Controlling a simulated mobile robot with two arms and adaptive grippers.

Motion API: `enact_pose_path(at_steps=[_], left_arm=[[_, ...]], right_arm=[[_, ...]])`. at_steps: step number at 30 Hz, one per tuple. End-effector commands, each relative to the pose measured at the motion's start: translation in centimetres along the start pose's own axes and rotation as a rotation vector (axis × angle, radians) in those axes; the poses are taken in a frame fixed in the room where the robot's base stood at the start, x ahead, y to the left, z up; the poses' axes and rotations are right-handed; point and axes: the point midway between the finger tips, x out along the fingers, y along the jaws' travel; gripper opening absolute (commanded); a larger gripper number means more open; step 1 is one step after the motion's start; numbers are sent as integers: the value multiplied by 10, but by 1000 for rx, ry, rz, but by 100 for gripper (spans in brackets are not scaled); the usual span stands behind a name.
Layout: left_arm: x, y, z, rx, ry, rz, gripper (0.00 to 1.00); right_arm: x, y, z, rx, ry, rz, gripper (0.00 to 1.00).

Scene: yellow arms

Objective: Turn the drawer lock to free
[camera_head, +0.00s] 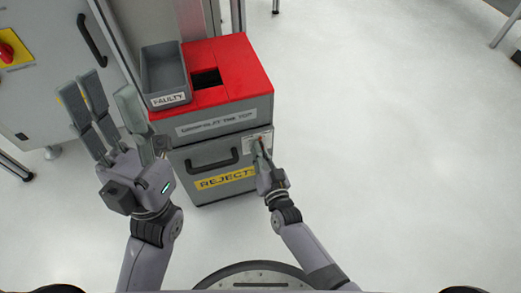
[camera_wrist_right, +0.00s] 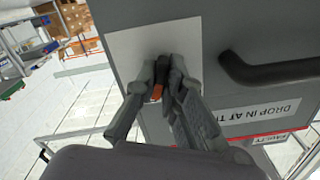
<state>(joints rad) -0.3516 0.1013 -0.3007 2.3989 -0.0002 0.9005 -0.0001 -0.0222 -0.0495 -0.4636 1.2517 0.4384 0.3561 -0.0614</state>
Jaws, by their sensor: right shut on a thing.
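The drawer lock (camera_wrist_right: 157,92) shows as a small orange-red piece between the fingers of my right gripper (camera_wrist_right: 163,68) in the right wrist view. My right gripper is shut on it, and the fingers hide most of the lock, so its turned position cannot be told. A pale plate (camera_wrist_right: 125,52) lies around the lock on the drawer front (camera_head: 204,194). In the head view my right gripper (camera_head: 258,146) reaches the upper right of that front. My left gripper (camera_head: 98,90) is open and empty, left of the cabinet.
The grey drawer has a black handle (camera_head: 212,160) left of the lock and a yellow REJECT label (camera_head: 225,178). The red cabinet top (camera_head: 240,68) has a square opening and carries a grey FAULTY bin (camera_head: 163,72). The floor right of the cabinet is clear.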

Motion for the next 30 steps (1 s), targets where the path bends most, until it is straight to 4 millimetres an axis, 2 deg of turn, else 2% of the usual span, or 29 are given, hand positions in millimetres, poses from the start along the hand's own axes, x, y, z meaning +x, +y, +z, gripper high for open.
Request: enact_pose_path(at_steps=[6,15,30], left_arm=[[1,0,0,0,0,0,40],[1,0,0,0,1,0,40],[1,0,-1,1,2,0,40]], right_arm=[[0,0,0,174,1,-1,0],[0,0,0,333,0,0,0],[0,0,0,397,0,0,0]])
